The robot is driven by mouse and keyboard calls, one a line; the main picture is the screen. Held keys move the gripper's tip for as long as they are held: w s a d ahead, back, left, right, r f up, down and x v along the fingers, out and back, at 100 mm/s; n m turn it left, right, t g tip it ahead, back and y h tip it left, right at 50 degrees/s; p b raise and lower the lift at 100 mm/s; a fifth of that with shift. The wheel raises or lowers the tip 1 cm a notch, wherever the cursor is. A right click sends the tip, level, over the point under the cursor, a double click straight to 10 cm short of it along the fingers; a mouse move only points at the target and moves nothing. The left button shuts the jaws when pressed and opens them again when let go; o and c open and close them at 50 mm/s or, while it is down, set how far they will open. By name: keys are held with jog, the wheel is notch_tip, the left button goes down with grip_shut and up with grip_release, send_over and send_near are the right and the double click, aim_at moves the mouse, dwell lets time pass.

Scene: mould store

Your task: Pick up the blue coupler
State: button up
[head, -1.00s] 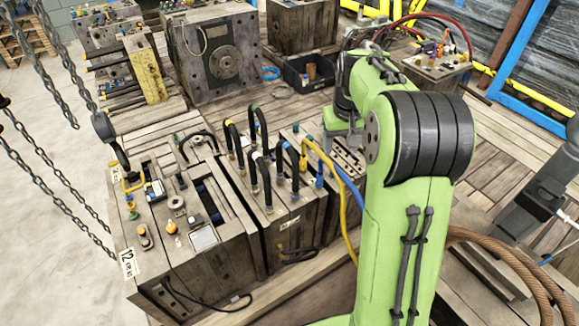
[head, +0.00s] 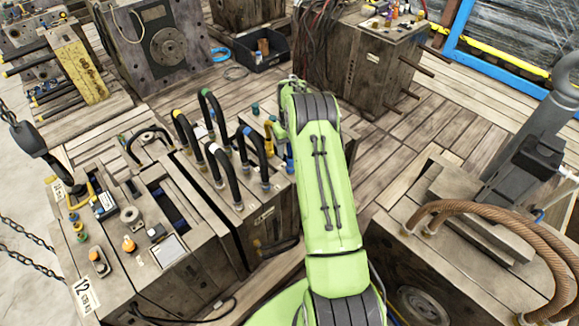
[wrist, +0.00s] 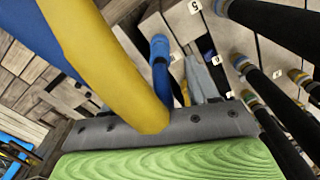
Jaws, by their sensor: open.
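The blue coupler (head: 290,158) stands upright on the near mould block, at the right end of its hose row, close to my green arm. In the wrist view a blue upright piece (wrist: 160,68), which looks like this coupler, stands just beyond my gripper (wrist: 172,108). My gripper is open; its grey bar and green body fill the lower middle of that view. The fingertips are not clearly seen. In the head view my arm hides the gripper.
Several black looped hoses (head: 212,150) with coloured collars stand left of the coupler, and crowd the right of the wrist view. Another mould with brown hoses (head: 465,225) stands at right. Chains (head: 30,240) hang at far left. Bare planks (head: 395,150) lie right of my arm.

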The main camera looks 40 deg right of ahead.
aim_at(290, 154)
notch_tip(290, 154, down, 6)
jog(key=shift+w+r+b, duration=0.1)
jog(key=shift+r+b, duration=0.1)
jog(key=shift+b, duration=0.9)
jog(key=shift+r, duration=0.15)
jog(key=shift+c, duration=0.2)
grip_shut()
